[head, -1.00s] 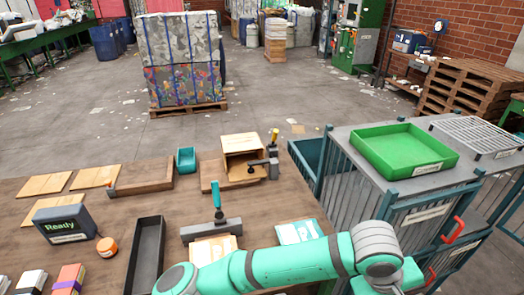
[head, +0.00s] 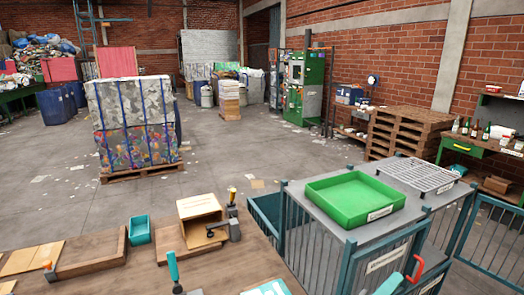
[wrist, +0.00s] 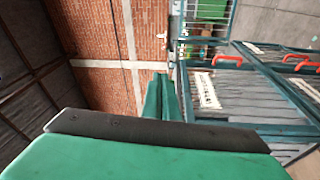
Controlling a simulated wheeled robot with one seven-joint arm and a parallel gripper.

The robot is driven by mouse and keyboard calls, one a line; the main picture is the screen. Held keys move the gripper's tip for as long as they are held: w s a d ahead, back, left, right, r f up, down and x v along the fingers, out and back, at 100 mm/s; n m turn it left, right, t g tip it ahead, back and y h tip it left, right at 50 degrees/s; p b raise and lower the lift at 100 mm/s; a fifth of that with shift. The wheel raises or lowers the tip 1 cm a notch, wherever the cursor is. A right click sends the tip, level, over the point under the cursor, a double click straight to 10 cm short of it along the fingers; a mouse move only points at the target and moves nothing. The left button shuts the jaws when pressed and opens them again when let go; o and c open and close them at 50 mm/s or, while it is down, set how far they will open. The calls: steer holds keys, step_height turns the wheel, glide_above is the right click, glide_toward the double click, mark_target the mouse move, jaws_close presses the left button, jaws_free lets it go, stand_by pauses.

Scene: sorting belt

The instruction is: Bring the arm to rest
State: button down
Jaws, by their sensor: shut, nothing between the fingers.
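My gripper (wrist: 162,80) shows in the wrist view, with its green fingers together and nothing between them. It points past the cage front toward the brick wall, clear of any surface. The wrist view is turned on its side. In the head view only a small teal piece, likely of my arm, shows at the bottom edge near the cage; the gripper itself is not seen there.
A wire cage (head: 362,262) with a green tray (head: 355,200) and a white rack (head: 418,174) on top stands at right. The workbench (head: 105,284) holds a wooden box (head: 200,218) and a teal bin (head: 138,230).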

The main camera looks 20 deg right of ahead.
steer(key=w+a+f+n+t+y, duration=0.3)
steer(key=a+f+n+t+y, duration=0.65)
steer(key=a+f, duration=0.95)
steer(key=s+a+f+m+t+y, duration=0.2)
steer(key=s+a+f+m+y, duration=0.35)
steer(key=s+a, duration=0.55)
steer(key=s+a+f+m+g+y, duration=0.1)
steer(key=s+a+m, duration=0.4)
steer(key=s+a, duration=0.6)
steer(key=shift+s+a+f+m+y, duration=0.35)
steer(key=shift+a+f+y, duration=0.35)
steer(key=shift+y, duration=0.4)
steer(key=shift+d, duration=0.15)
